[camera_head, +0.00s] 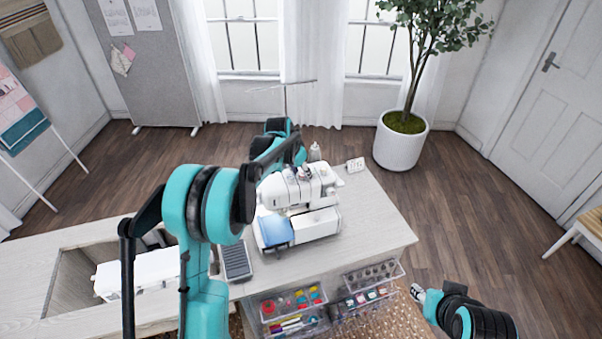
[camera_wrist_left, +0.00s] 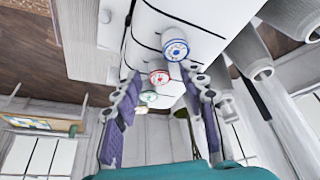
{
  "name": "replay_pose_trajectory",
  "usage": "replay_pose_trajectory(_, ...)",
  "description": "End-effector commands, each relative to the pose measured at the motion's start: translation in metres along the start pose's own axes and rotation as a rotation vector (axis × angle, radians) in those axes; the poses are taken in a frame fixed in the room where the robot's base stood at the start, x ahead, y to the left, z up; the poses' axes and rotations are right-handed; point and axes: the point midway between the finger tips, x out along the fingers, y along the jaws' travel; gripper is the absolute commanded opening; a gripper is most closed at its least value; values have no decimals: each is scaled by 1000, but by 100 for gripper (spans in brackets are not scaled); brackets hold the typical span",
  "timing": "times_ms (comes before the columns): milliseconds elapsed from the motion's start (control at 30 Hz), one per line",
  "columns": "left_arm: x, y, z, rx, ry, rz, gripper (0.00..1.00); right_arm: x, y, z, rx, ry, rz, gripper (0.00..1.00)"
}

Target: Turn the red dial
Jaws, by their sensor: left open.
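A white sewing machine (camera_head: 317,222) stands on the cabinet top. In the left wrist view its white front carries a red-ringed dial (camera_wrist_left: 160,77) between a blue-ringed dial (camera_wrist_left: 176,48) and a green-ringed dial (camera_wrist_left: 149,96). My left gripper (camera_wrist_left: 163,82) is open, with one finger on each side of the red dial in that view. I cannot tell whether either finger touches it. In the head view, my left arm reaches over the machine, and its fingers are largely hidden there. My right gripper (camera_head: 418,293) is low at the right, away from the machine; its opening is unclear.
Blue cloth (camera_head: 278,229) lies on the machine's front. A dark grey tray-like item (camera_head: 236,262) lies left of it. Clear drawers of sewing supplies (camera_head: 296,301) stick out in front. The cabinet top (camera_head: 383,222) is clear at the right. A potted tree (camera_head: 401,145) stands behind.

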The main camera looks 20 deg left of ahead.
Motion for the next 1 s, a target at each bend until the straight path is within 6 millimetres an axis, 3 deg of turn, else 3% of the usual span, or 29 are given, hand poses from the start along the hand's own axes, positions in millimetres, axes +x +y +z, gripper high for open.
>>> replay_pose_trajectory(167,0,0,0,0,0,0,39,0,0,0,0,0,0,40)
replay_pose_trajectory(300,0,0,0,1,0,0,2,0,0,0,0,0,0,40)
replay_pose_trajectory(333,0,0,0,1,0,0,0,0,0,0,0,0,0,40)
replay_pose_trajectory(667,0,0,0,25,0,12,0,0,0,0,0,0,0,40)
replay_pose_trajectory(1000,0,-2,0,203,0,86,0,1,0,1,0,0,0,40)
